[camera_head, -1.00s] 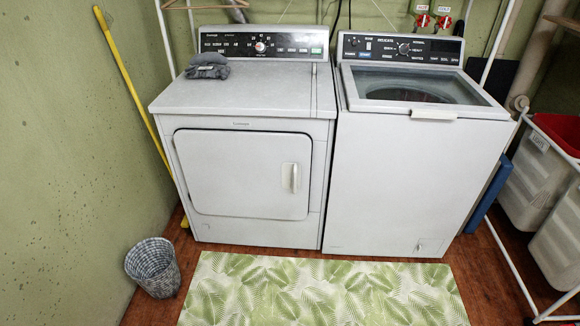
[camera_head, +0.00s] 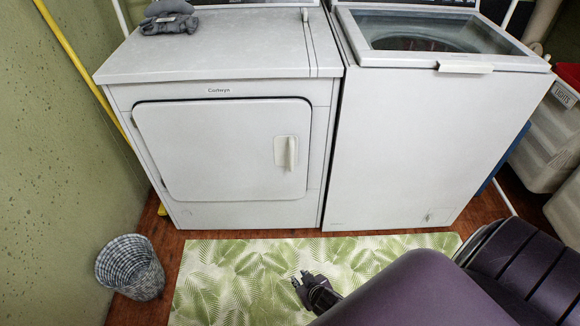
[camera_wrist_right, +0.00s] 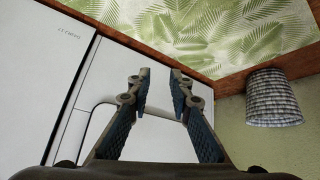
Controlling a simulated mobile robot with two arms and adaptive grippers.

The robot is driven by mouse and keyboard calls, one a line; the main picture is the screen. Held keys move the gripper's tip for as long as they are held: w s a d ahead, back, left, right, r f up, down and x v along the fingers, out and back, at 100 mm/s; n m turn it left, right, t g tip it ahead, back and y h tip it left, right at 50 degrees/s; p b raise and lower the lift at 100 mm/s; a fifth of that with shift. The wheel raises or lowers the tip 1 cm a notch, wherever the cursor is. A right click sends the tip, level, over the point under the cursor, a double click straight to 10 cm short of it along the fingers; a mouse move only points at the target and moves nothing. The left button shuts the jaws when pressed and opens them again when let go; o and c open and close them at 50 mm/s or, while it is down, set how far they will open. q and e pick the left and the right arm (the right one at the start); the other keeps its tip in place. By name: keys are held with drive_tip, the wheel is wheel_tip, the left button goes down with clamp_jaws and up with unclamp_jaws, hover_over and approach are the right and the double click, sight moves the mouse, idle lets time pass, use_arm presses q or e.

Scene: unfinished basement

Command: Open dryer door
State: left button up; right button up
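The dryer (camera_head: 120,92) stands on the left with its white front door (camera_head: 215,165) closed. The door's pale handle (camera_head: 291,153) is on its right side. My right gripper (camera_head: 300,282) is low above the leaf-print mat, in front of the dryer and apart from the door. In the right wrist view my right gripper (camera_wrist_right: 160,78) has its two fingers spread with nothing between them. A lower corner of the door (camera_wrist_right: 145,140) shows upside down behind the fingers; I cannot make out the handle there. My left gripper is out of view.
The washer (camera_head: 430,140) stands to the dryer's right. A leaf-print mat (camera_head: 235,275) lies in front. A woven basket (camera_head: 130,268) stands at the left by the green wall. A grey cloth (camera_head: 168,20) lies on the dryer. White bins (camera_head: 548,140) stand at the right.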

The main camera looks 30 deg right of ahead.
drive_tip(key=w+d+r+m+t+h+b, duration=0.1)
drive_tip(key=w+d+r+b, duration=0.1)
drive_tip(key=w, duration=0.3)
drive_tip(key=w+d+r+t+b, duration=0.1)
drive_tip(key=w+r+t+b, duration=0.15)
drive_tip(key=w, duration=0.25)
drive_tip(key=m+t+h+b, duration=0.35)
drive_tip(key=t+b, duration=0.25)
drive_tip(key=b, duration=0.2)
approach(292, 156)
drive_tip(key=w, duration=0.4)
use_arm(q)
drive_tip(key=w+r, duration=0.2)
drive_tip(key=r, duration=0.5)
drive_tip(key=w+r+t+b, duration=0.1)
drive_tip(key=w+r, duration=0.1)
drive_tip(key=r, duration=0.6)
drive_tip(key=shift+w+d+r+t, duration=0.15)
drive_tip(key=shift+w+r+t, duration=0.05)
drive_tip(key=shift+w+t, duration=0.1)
use_arm(e)
drive_tip(key=shift+n+g+h, duration=0.25)
drive_tip(key=x, duration=0.3)
drive_tip(key=d+x, duration=0.1)
drive_tip(key=x, duration=0.3)
drive_tip(key=shift+s, duration=0.15)
drive_tip(key=shift+c, duration=0.5)
clamp_jaws()
